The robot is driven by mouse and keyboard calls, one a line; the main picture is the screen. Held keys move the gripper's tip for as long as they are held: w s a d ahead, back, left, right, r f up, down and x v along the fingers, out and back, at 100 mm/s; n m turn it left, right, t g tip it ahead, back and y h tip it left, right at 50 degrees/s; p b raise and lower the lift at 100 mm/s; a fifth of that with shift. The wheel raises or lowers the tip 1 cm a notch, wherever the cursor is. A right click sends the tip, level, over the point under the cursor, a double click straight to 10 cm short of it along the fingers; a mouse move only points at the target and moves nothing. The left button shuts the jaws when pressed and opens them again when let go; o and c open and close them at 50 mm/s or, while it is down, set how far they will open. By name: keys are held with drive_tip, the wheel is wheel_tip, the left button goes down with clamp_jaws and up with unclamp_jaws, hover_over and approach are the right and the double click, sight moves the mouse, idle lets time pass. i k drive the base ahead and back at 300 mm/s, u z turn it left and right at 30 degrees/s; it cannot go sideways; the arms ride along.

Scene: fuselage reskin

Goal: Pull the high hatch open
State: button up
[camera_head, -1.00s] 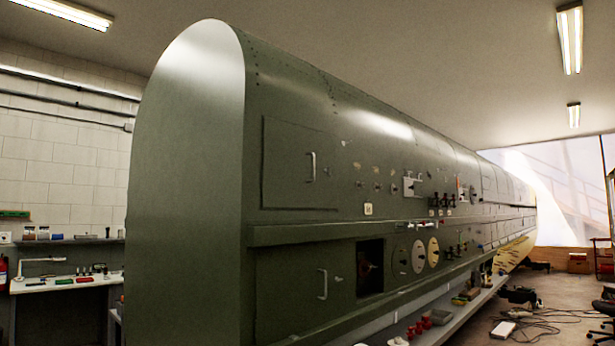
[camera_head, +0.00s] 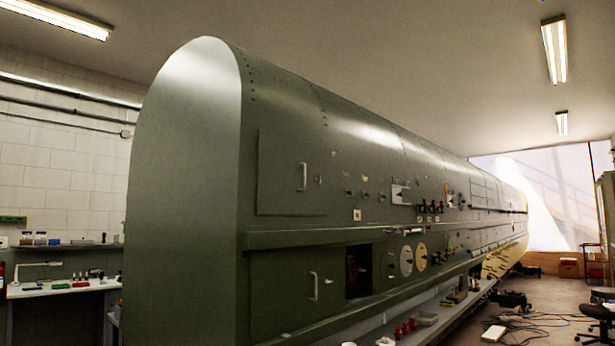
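The high hatch (camera_head: 280,185) is a flat, green rectangular panel on the upper side of the green fuselage. It looks shut. Its pale upright bar handle (camera_head: 303,177) sits near its right edge. A lower hatch (camera_head: 285,285) with a similar handle (camera_head: 314,286) lies below the long ledge, and it also looks shut. My gripper does not show in the head view.
A dark square opening (camera_head: 358,270), round plates (camera_head: 407,260) and several small fittings lie right of the hatches. A shelf with red parts (camera_head: 406,328) runs along the fuselage's foot. Cables and a white box (camera_head: 494,333) lie on the floor at right. A workbench (camera_head: 62,289) stands left.

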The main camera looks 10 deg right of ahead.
sight(287, 168)
drive_tip(key=u, duration=0.9)
drive_tip(key=i, duration=0.55)
drive_tip(key=z, duration=0.8)
drive_tip(key=i, duration=0.55)
drive_tip(key=z, duration=0.6)
